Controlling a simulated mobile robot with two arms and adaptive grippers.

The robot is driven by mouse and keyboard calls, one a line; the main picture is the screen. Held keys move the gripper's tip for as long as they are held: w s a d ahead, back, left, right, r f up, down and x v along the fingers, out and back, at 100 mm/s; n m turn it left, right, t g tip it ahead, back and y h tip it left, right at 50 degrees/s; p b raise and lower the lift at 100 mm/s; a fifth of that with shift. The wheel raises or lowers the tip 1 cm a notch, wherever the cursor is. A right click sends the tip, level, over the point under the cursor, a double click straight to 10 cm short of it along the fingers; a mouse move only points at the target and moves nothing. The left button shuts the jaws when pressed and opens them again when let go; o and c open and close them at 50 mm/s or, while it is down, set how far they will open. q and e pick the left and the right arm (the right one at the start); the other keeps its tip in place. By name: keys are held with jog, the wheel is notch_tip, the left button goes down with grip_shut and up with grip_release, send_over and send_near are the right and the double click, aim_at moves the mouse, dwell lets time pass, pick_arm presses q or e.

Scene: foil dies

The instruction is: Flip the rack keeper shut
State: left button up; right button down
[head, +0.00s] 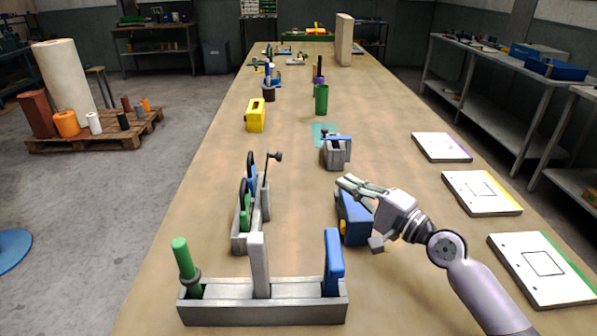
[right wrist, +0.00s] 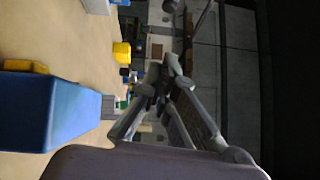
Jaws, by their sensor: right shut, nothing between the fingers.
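A grey rack (head: 262,307) stands at the front of the long table. It holds a green-handled tool (head: 184,262), a grey upright slab (head: 259,265) and a blue-handled tool (head: 333,265). Behind it is a second grey rack (head: 247,237) with blue and green pieces and a thin upright arm ending in a dark knob (head: 276,156). I cannot tell which part is the keeper. My right gripper (head: 345,185) is shut and empty, right of the second rack and apart from it. The right wrist view shows its fingers (right wrist: 165,75) together. My left gripper is out of view.
A blue box (head: 354,222) stands just under and beside my right gripper; it also shows in the right wrist view (right wrist: 50,112). A grey device (head: 336,154), a yellow block (head: 255,116) and a green cylinder (head: 321,100) stand farther back. White panels (head: 480,192) line the right edge.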

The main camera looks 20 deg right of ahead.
jog(key=shift+r, duration=0.1)
jog(key=s+a+p+x, duration=0.1)
jog(key=p+x, duration=0.3)
jog(key=x, duration=0.9)
jog(key=shift+s+a, duration=0.15)
jog(key=shift+a, duration=0.6)
jog(key=shift+r+p, duration=0.15)
jog(key=shift+p, duration=0.2)
